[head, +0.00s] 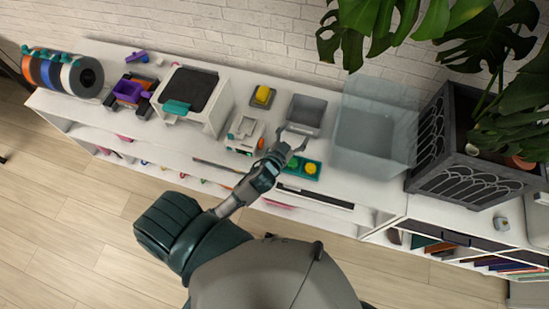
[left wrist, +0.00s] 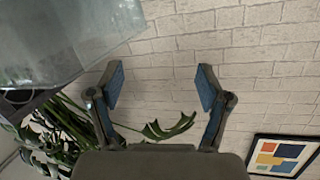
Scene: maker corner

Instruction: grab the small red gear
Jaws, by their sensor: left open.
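I cannot make out a small red gear in either view. My left gripper (head: 294,138) is over the white shelf top (head: 232,88), between a small grey bin (head: 305,116) and a teal holder (head: 287,167) with yellow round pieces (head: 310,168). In the left wrist view my left gripper (left wrist: 160,83) has its two fingers wide apart with nothing between them. My right gripper is not in view.
A clear box (head: 374,135) stands right of the gripper, beside a dark planter (head: 462,150). A white machine (head: 244,135) with orange parts, a yellow block (head: 262,95), a printer (head: 186,99), purple pieces (head: 128,91) and spools (head: 88,76) stand left.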

